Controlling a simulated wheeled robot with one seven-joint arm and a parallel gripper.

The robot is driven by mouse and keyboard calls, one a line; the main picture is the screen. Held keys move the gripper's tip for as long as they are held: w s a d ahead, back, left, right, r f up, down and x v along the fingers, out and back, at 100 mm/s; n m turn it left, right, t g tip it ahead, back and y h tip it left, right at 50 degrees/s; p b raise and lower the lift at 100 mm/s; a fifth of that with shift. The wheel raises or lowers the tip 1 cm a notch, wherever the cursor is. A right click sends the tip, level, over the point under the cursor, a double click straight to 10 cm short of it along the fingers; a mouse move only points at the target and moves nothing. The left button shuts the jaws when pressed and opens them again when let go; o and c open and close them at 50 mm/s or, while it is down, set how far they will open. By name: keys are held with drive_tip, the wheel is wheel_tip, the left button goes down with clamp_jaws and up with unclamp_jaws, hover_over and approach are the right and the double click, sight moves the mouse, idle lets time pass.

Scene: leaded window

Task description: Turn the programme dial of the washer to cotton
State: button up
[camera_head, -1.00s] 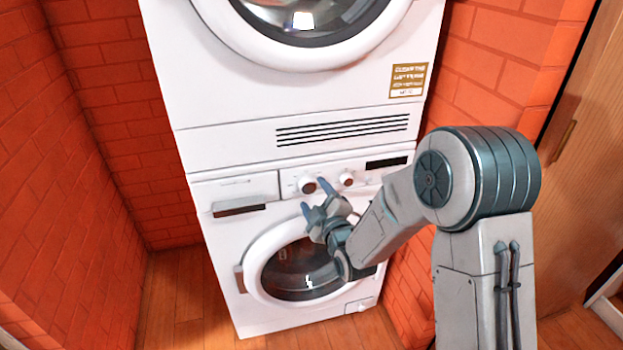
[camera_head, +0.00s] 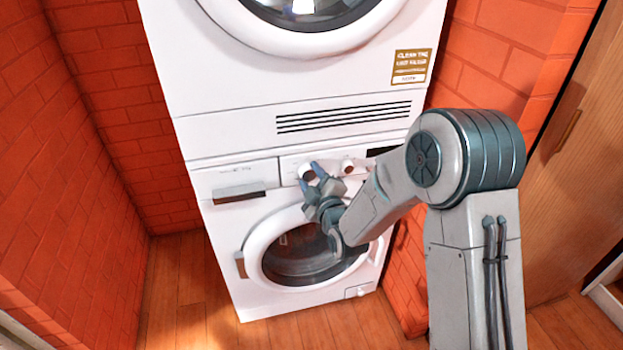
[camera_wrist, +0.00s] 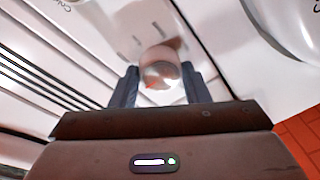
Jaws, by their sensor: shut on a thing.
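The washer (camera_head: 222,268) is the lower white machine of a stack, with a round glass door. Its programme dial is a white round knob at the left of the control strip; it shows between my fingers in the wrist view (camera_wrist: 160,72), with a red mark on its face. My gripper (camera_head: 309,177) is at the dial, and its two fingers (camera_wrist: 160,88) stand on either side of the knob, shut on it. Part of the dial is hidden by the fingers in the head view. The lettering around the dial is too small to read.
A second white knob (camera_head: 347,166) sits just right of the dial. A detergent drawer (camera_head: 236,181) is to the left. Another machine (camera_head: 225,70) is stacked above. Orange brick walls (camera_head: 110,90) flank the stack closely. The wooden floor (camera_head: 190,300) is clear in front.

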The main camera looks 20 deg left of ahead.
drive_tip(key=shift+f+b, duration=0.15)
drive_tip(key=shift+b, duration=0.15)
drive_tip(key=shift+f+m+b, duration=0.1)
drive_tip(key=shift+m+b, duration=0.6)
drive_tip(key=shift+b, duration=0.2)
drive_tip(key=m+b, duration=0.2)
drive_tip(key=b, duration=0.1)
drive_tip(key=shift+f+b, duration=0.1)
drive_tip(key=shift+b, duration=0.25)
drive_tip(key=m+b, duration=0.4)
drive_tip(key=shift+t, duration=0.4)
drive_tip(key=shift+r+m+b, duration=0.2)
drive_tip(key=shift+m+b, duration=0.6)
drive_tip(key=shift+b, duration=0.05)
drive_tip(key=shift+r, duration=0.1)
drive_tip(key=o, duration=1)
